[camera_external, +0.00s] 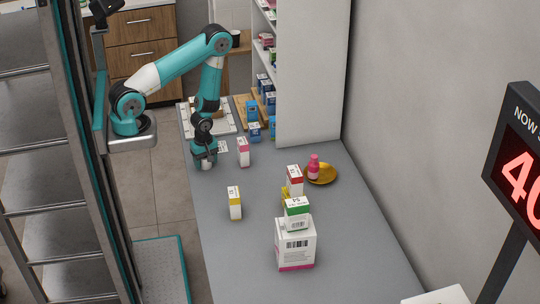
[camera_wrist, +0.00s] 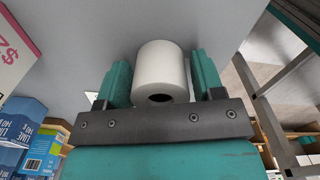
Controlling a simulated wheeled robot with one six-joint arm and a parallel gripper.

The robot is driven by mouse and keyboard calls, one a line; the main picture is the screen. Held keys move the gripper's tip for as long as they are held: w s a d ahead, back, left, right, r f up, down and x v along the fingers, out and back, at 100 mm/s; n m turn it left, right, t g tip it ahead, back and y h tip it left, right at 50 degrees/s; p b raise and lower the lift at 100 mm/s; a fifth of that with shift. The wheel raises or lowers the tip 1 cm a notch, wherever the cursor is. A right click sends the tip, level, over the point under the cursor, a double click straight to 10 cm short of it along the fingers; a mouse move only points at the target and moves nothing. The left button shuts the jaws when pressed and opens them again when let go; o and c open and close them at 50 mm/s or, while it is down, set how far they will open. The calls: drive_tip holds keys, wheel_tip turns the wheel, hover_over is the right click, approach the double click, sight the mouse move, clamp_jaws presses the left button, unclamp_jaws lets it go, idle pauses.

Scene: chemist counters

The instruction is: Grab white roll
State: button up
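The white roll (camera_wrist: 160,70) shows in the wrist view, with the dark hole in its end facing the camera. It lies between the two teal fingers of my gripper (camera_wrist: 161,80). The fingers are spread on either side of it, with a narrow gap at the right finger; I cannot tell whether the left finger touches it. In the external view my gripper (camera_external: 204,160) points down, low at the left edge of the grey counter (camera_external: 250,240). I cannot make out the roll there; my gripper seems to hide it.
A pink-and-white box (camera_external: 243,153) stands just right of my gripper. A yellow-and-white box (camera_external: 235,203) stands nearer the front. A stack of boxes (camera_external: 295,245), a pink bottle (camera_external: 314,168) on a yellow dish (camera_external: 325,175) and blue boxes (camera_external: 254,132) are farther off.

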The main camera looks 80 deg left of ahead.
drive_tip(key=c, duration=0.6)
drive_tip(key=shift+r, duration=0.15)
